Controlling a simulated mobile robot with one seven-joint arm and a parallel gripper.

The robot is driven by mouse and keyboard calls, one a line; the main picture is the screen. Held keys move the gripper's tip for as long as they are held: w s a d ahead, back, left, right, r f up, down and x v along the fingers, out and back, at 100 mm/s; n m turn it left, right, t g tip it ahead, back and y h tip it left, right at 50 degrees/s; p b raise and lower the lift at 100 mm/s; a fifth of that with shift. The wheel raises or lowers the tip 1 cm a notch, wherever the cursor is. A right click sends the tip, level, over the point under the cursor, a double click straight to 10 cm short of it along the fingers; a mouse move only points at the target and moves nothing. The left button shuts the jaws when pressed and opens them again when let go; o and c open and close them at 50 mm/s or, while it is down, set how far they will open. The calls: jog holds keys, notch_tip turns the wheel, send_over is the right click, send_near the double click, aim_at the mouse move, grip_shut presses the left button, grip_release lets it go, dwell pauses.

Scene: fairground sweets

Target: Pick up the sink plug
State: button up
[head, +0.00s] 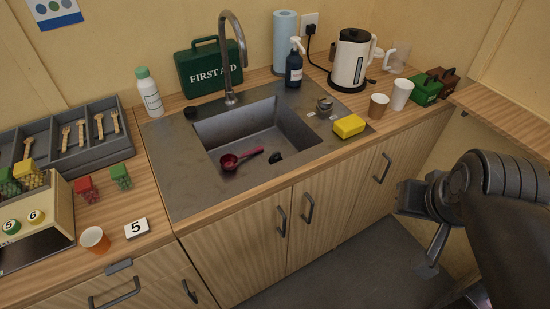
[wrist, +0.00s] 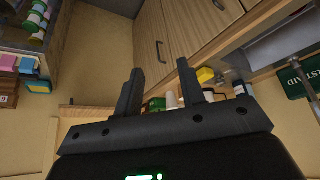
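A small dark round piece (head: 190,112) lies on the steel counter at the sink's back left corner. Another small black piece (head: 275,157) lies on the sink (head: 222,128) floor beside a dark red scoop (head: 229,161). I cannot tell for sure which of the two dark pieces is the sink plug. My gripper (wrist: 160,88) is open in the wrist view, with nothing between its two black fingers. It is well away from the sink, which shows at the right of that view. In the head view my arm is at the right, in front of the cupboards.
A curved tap (head: 231,60) rises behind the sink. A yellow sponge (head: 348,125) and a grey metallic item (head: 324,105) lie right of the basin. A white bottle (head: 150,97) stands left, near the dark round piece. A green first aid box (head: 211,70) is behind.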

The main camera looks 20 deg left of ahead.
jog(key=shift+c, duration=0.2)
dwell(0.4)
jog(key=n+g+h, duration=0.2)
jog(key=n+h, duration=0.1)
jog(key=n, duration=2.4)
send_over(275, 152)
jog(key=s+a, duration=0.2)
jog(key=s, duration=0.1)
notch_tip(275, 152, down, 20)
jog(key=x, duration=0.5)
jog(key=shift+w+f, duration=0.15)
jog(key=shift+f, duration=0.1)
jog(key=x, duration=0.5)
jog(key=shift+a+f, duration=0.1)
jog(key=shift+c, duration=0.2)
